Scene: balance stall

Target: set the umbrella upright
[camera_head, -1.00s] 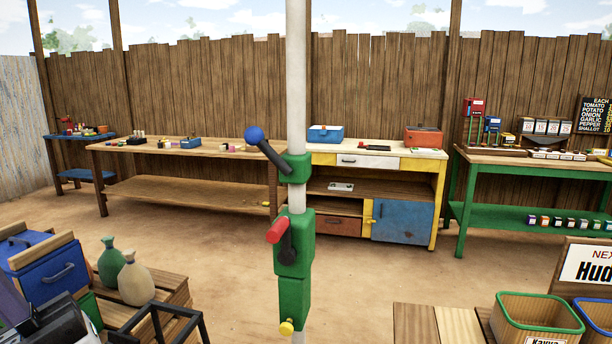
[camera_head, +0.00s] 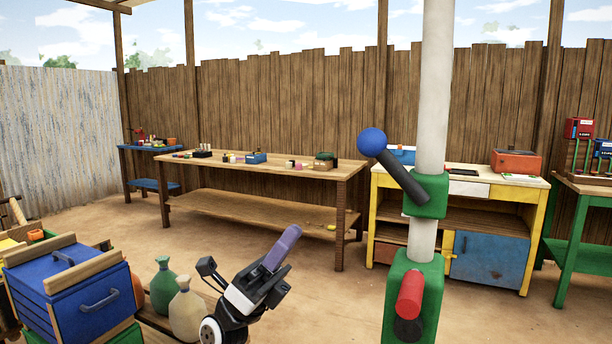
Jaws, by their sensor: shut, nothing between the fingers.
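The umbrella shows as a thick white pole (camera_head: 437,90) standing nearly upright right of centre; its canopy and foot are out of frame. A green collar (camera_head: 426,195) on it carries a dark lever with a blue ball (camera_head: 371,142) pointing up and left. A larger green housing (camera_head: 398,275) below carries a red-handled crank (camera_head: 410,294). Whether the part above the frame leans cannot be seen. My gripper (camera_head: 291,236), black and white with a lavender tip, is at the lower centre, left of the pole. It is shut and empty, apart from lever and crank.
Blue boxes (camera_head: 75,290) and two sacks (camera_head: 180,305) stand at lower left, close beside my arm. A wooden bench (camera_head: 265,165), a yellow-framed cabinet (camera_head: 528,240) and a green table (camera_head: 580,255) stand behind. Bare ground lies between gripper and pole.

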